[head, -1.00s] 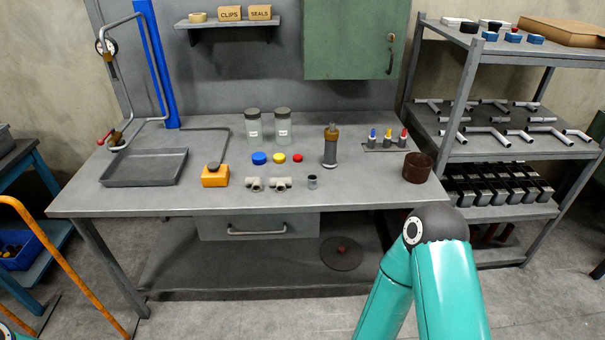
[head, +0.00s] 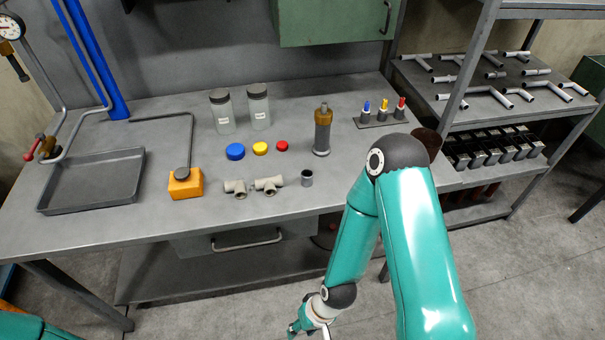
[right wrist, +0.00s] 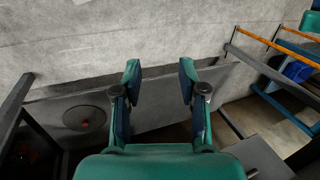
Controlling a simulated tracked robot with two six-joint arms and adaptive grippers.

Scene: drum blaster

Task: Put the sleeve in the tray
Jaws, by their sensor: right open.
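A short grey sleeve (head: 307,178) stands on the bench near its front edge, right of two pipe tees (head: 253,186). The shallow grey tray (head: 92,205) lies on the left part of the bench and is empty. My right gripper (right wrist: 160,80) is open and empty in the right wrist view, with the floor and the bench's lower shelf beyond its fingers. In the head view it is low at the bottom edge, in front of the bench and below the sleeve, partly cut off. Only a teal part of my left arm shows at lower left; its gripper is out of view.
An orange block (head: 186,184) with a bent rod stands between tray and tees. Behind are coloured caps (head: 260,148), two jars (head: 222,112) and a brown-topped cylinder (head: 322,132). A brown cup (head: 430,141) is partly hidden by my right arm. A pipe rack stands right.

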